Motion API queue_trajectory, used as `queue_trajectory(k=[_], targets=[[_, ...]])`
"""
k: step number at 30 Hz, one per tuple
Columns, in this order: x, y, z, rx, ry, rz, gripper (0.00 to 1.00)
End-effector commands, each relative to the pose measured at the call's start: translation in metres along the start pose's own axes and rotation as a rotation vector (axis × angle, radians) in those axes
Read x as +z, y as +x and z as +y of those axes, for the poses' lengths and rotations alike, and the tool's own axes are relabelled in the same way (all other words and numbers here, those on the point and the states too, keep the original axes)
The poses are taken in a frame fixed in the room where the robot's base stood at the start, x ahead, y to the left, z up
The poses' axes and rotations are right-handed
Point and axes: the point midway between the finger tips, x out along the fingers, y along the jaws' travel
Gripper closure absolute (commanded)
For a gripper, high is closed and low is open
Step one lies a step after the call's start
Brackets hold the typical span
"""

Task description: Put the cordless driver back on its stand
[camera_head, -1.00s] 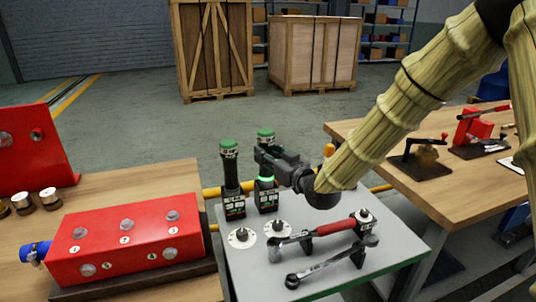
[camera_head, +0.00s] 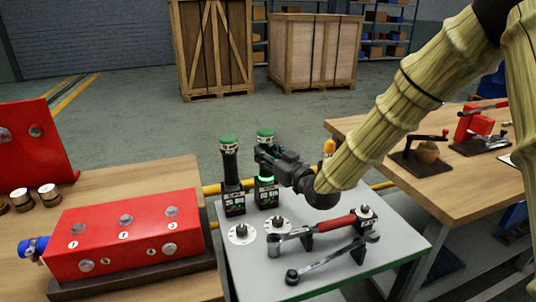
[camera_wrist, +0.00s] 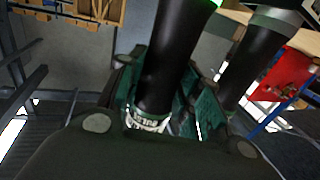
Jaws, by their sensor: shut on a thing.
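Two upright black tools with green caps and labelled dark blocks at their feet stand on the grey table. The left tool (camera_head: 230,165) is free. My gripper (camera_head: 267,157) is shut around the black shaft of the right tool, the driver (camera_head: 265,138), below its green cap. A green ring glows at the top of the right block (camera_head: 266,194). Whether the driver is fully seated there cannot be told. In the wrist view the driver's black shaft (camera_wrist: 175,60) runs between my fingers, with the other tool (camera_wrist: 245,65) beside it.
Two round white discs (camera_head: 241,234) with knobs lie in front of the blocks. A red-handled wrench (camera_head: 335,224) and a plain wrench (camera_head: 335,258) rest on supports to the right. A red engine block (camera_head: 125,235) is at left. A wooden bench (camera_head: 445,205) stands at right.

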Motion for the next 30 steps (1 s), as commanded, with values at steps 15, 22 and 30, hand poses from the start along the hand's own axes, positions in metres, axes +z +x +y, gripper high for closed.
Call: queue_trajectory(k=[15,22,30], targets=[[0.002,0.0,0.0,0.0,0.0,-0.002,0.41],[0.002,-0.012,0.0,0.0,0.0,-0.002,0.41],[0.001,-0.058,0.001,0.001,0.002,0.0,0.41]])
